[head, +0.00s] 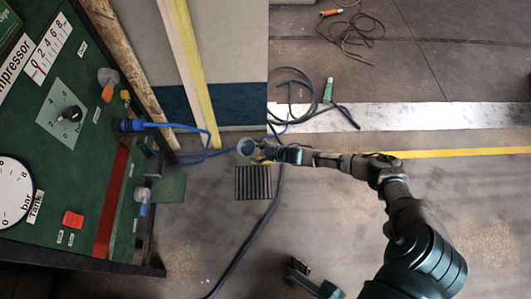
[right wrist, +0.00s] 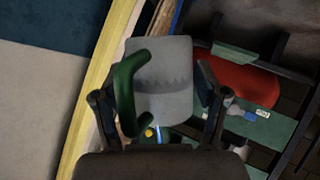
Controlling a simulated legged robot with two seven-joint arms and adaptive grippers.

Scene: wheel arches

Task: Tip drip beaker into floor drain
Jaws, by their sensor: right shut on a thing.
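The drip beaker (head: 246,147) is a small grey cup at the tip of my right arm in the head view. In the right wrist view the beaker (right wrist: 165,80) is pale grey with a green handle (right wrist: 129,90). My right gripper (head: 262,152) is shut on it, with a dark finger on each side in the right wrist view (right wrist: 160,110). The floor drain (head: 253,183) is a dark slatted grate just below the beaker in the head picture. The beaker's contents are unclear. My left gripper (head: 298,268) shows small and dark near the bottom edge; its jaws are unclear.
A green compressor panel (head: 95,120) with a gauge and knobs fills the left. A blue hose (head: 205,140) runs from it. A dark cable (head: 262,225) passes beside the drain. The floor below and right of the drain is mostly clear.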

